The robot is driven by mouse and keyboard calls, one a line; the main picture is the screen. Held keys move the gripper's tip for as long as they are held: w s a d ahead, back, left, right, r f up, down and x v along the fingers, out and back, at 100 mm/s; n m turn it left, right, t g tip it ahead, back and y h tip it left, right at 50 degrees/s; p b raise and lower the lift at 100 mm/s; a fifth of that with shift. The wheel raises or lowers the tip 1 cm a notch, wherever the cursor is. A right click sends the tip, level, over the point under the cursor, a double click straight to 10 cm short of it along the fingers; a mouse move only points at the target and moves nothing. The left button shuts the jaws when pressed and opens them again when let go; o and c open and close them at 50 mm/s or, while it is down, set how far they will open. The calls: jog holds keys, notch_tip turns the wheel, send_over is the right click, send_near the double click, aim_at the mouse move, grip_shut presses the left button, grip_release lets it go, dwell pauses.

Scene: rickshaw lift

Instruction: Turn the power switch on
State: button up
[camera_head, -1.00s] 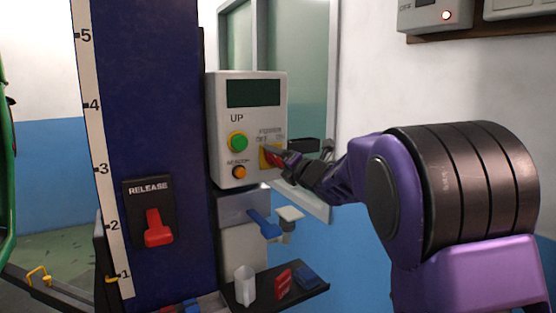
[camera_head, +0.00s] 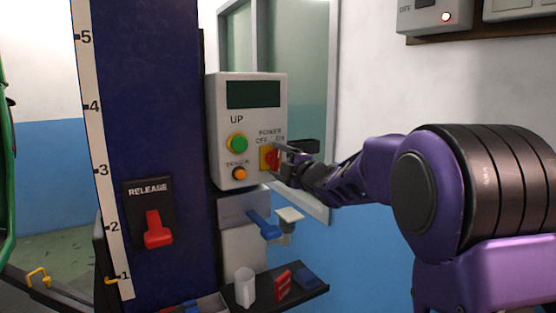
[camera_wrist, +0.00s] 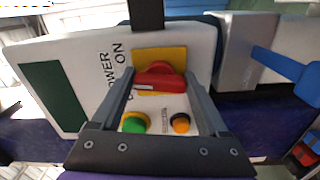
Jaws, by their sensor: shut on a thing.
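The power switch is a red rotary knob (camera_head: 271,160) on a yellow plate (camera_head: 264,157), on the right of the white control box (camera_head: 215,130). POWER, OFF and ON labels are printed above it. In the wrist view the red knob (camera_wrist: 160,75) lies between my fingers, with a white mark along its left part. My gripper (camera_head: 280,158) reaches in from the right and is shut on the knob. Its fingers also show in the wrist view (camera_wrist: 160,84). The fingers partly cover the knob in the head view, so its exact angle is hard to tell.
A green UP button (camera_head: 237,142) and an orange button (camera_head: 239,173) sit left of the switch. A red release lever (camera_head: 157,228) is on the blue column. Below the box are a blue-handled tool (camera_head: 264,224) and a small shelf (camera_head: 262,302) with several items.

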jog(key=m+p, duration=0.1)
jog(key=m, duration=0.5)
jog(key=shift+f, duration=0.1)
dwell(0.6)
jog(key=o, duration=1.2)
jog(key=shift+o, duration=0.2)
jog(key=shift+s, duration=0.1)
jog(key=b+v, duration=0.1)
jog(key=v, duration=1.6)
jog(key=shift+s+d, duration=0.1)
jog(key=shift+d, duration=0.05)
